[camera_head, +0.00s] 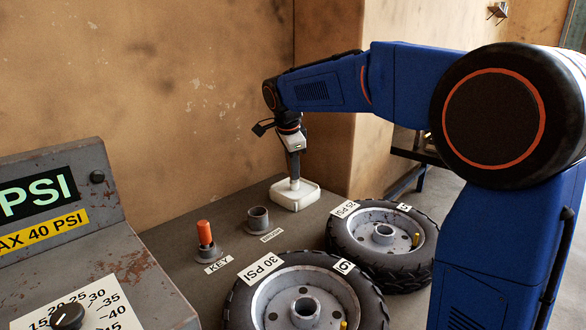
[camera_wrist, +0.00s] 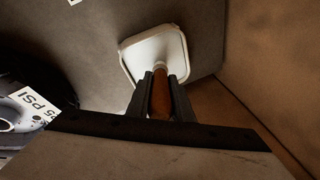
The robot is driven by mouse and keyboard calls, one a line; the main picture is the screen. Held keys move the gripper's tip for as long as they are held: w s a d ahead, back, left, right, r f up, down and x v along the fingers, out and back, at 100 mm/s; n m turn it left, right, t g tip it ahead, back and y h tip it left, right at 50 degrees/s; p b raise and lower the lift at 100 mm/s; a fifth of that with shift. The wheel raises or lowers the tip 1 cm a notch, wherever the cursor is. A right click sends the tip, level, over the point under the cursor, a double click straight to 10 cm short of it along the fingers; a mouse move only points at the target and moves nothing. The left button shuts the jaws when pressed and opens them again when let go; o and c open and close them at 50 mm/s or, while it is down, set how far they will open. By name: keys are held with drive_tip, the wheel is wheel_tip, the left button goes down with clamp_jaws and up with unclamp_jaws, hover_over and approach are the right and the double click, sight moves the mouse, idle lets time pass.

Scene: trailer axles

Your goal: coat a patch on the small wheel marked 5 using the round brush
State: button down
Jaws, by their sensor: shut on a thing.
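My gripper (camera_head: 293,152) is shut on the brown handle of the round brush (camera_wrist: 160,95), shown between the two dark fingers in the wrist view. The brush points down into a shallow white tray (camera_head: 308,200) at the back of the bench; its tip meets or nearly meets the tray, and the bristles cannot be made out. The tray also shows in the wrist view (camera_wrist: 132,64). The farther wheel (camera_head: 344,240) lies flat right of the tray with a small number tag (camera_head: 403,207), too turned to read surely. The nearer wheel (camera_head: 240,300) has a tag reading 6 or 9.
An empty grey cup holder (camera_head: 258,219) stands left of the tray behind a small label. An orange-handled key (camera_head: 204,234) stands in a holder marked KEY. A PSI gauge console (camera_head: 120,250) fills the left. A wall (camera_head: 200,100) rises close behind the tray.

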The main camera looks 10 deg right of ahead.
drive_tip(key=shift+r, duration=0.1)
drive_tip(key=shift+r, duration=3.4)
drive_tip(key=shift+d, duration=0.1)
